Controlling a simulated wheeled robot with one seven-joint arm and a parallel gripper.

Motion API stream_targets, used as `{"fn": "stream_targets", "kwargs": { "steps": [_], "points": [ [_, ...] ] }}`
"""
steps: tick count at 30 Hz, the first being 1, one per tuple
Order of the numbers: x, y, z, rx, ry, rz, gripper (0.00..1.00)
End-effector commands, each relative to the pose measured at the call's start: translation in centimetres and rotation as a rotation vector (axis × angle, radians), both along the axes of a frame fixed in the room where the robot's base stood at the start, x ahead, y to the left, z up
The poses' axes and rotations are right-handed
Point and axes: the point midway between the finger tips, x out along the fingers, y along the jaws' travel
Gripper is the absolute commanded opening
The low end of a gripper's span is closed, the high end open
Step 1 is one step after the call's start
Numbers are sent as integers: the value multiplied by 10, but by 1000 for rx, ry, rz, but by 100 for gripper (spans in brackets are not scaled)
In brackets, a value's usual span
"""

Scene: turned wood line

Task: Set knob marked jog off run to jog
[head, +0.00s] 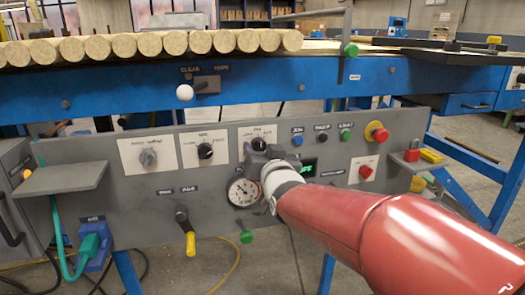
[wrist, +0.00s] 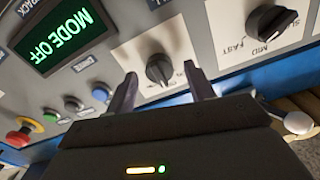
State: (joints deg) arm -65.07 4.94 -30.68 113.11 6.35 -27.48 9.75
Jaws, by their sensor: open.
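The black jog/off/run knob (head: 258,144) sits on a white plate in the upper middle of the grey panel, partly covered by my gripper in the head view. In the wrist view the knob (wrist: 160,69) shows between the fingertips. My gripper (wrist: 160,72) is open, one finger on each side of the knob; I cannot tell whether either touches it. In the head view my gripper (head: 261,160) is at the panel just below the knob. The green display (wrist: 58,37) reads MODE OFF.
A slow/mid/fast knob (head: 205,151) and a grey selector (head: 149,157) are left of it. Several buttons and a red emergency stop (head: 377,133) are right. A gauge (head: 242,191) lies below. A white-ball lever (head: 185,92) and wooden rods (head: 148,45) are above.

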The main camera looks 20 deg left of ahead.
Motion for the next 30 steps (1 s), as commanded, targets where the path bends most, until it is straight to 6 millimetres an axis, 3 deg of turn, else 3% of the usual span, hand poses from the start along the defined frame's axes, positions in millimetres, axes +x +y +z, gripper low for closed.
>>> {"fn": "stream_targets", "kwargs": {
  "steps": [11,21,30],
  "points": [
    [7,4,0,-1,0,0,54],
    [7,4,0,-1,0,0,10],
    [7,3,-1,-30,-17,-1,9]
  ]
}}
